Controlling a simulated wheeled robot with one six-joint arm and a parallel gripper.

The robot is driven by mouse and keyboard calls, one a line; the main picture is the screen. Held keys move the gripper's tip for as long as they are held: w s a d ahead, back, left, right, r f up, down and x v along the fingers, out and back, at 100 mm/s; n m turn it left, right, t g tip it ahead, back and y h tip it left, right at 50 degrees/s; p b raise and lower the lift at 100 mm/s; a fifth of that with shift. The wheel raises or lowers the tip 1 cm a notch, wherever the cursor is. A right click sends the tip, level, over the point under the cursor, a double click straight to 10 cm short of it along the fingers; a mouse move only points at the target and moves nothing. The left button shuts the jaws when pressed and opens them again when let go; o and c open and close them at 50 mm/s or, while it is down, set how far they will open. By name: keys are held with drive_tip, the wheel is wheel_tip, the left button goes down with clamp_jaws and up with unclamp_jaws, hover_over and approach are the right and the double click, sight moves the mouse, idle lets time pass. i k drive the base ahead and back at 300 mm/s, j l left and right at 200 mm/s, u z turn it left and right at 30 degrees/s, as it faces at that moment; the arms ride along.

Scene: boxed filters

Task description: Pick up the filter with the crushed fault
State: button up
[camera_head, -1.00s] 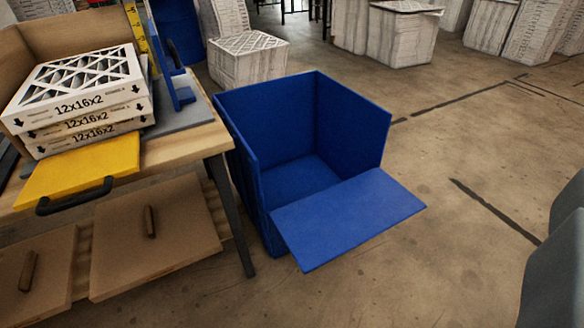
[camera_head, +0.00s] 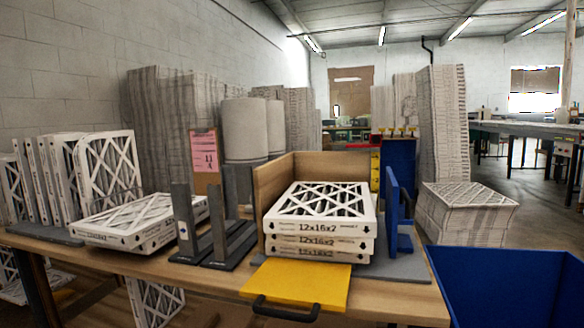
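A stack of white-framed filters (camera_head: 320,205) marked 12x16x2 sits in a wooden corner fence (camera_head: 268,195) at the middle of the bench. Their top faces show dark pleats behind a white lattice. Another white filter (camera_head: 130,220) lies flat at the left of the bench, seemingly on top of another. Several more filters (camera_head: 105,175) stand upright in a row at the far left. I cannot make out a crushed spot on any of them from here. My gripper is not in view.
A dark grey upright stand (camera_head: 212,240) is between the flat filter and the stack. A yellow board (camera_head: 295,283) with a black handle sticks out in front. A blue bin (camera_head: 490,290) is at lower right. A clipboard with a pink sheet (camera_head: 204,152) stands behind.

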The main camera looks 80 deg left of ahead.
sight(105, 164)
drive_tip(key=u, duration=3.5)
drive_tip(key=i, duration=0.15)
